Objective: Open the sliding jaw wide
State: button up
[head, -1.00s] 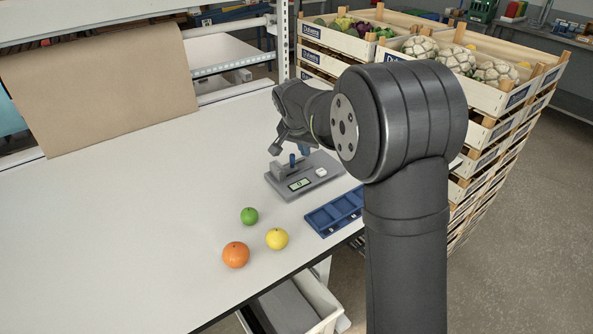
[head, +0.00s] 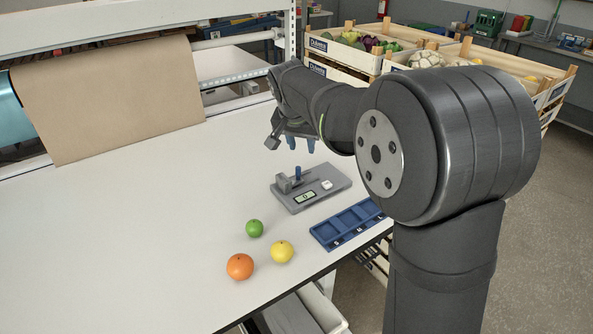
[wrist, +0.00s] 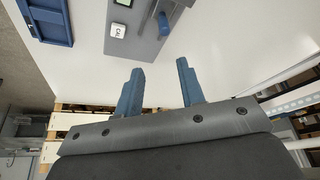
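The measuring device (head: 328,182) is a flat grey base with a small display, a white button and grey jaws on the bench. A blue peg (head: 297,173) stands at its jaws, and I take it to be on the sliding jaw. The jaw gap is too small to read. In the wrist view the grey base (wrist: 141,46) and blue peg (wrist: 164,25) lie at the top, beyond my fingertips. My gripper (head: 301,145) is raised above and behind the device. Its blue fingers, also in the wrist view (wrist: 159,68), are apart with nothing between them.
A blue compartment tray (head: 321,233) lies near the bench edge. A green fruit (head: 254,228), a yellow fruit (head: 282,251) and an orange fruit (head: 240,266) sit left of it. Brown paper (head: 110,100) hangs at the back left. Stacked crates (head: 345,55) stand behind. The left bench is clear.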

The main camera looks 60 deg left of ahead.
jog(key=n, duration=0.2)
send_near(298, 167)
jog(key=x, duration=1)
jog(key=shift+f, duration=0.1)
grip_shut()
